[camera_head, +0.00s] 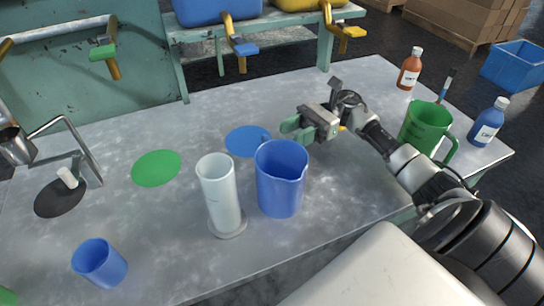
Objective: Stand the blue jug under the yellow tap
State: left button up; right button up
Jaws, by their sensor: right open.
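The blue jug (281,182) stands upright on the grey table, right of a clear cylinder. A small blue part shows at its back rim; I cannot tell whether it is the handle. The yellow tap (328,18) with its yellow lever (351,31) is at the top, below a yellow container. My right gripper (297,131), with green finger pads, is open and empty just behind the jug's right rim. Whether it touches the jug is unclear. A sliver of yellow (342,128) shows beside the gripper, mostly hidden by my arm.
A clear cylinder (218,190) stands close left of the jug. A blue cup (99,262) is at lower left. Blue (245,140), green (156,167) and black (60,199) discs mark the table. A green jug (423,125) and bottles stand at right.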

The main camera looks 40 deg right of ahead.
aim_at(276, 172)
jog(key=a, duration=0.3)
jog(key=a+p, duration=0.1)
jog(key=shift+s+a+r, duration=0.15)
jog(key=shift+s+r, duration=0.05)
jog(key=shift+r, duration=0.05)
jog(key=shift+a+f, duration=0.1)
jog(key=shift+a, duration=0.1)
jog(key=shift+w+a, duration=0.3)
jog(key=shift+a, duration=0.2)
jog(key=a, duration=0.1)
jog(key=a+p, duration=0.1)
jog(key=a, duration=0.1)
jog(key=a+p, duration=0.1)
jog(key=shift+w+a, duration=0.15)
jog(key=shift+w, duration=0.15)
pick_arm(q)
jog(key=s, duration=0.1)
jog(key=s+r, duration=0.1)
jog(key=s, duration=0.1)
jog(key=shift+s+a+r, duration=0.25)
jog(key=shift+s+a, duration=0.05)
jog(key=shift+a, duration=0.05)
pick_arm(e)
grip_shut()
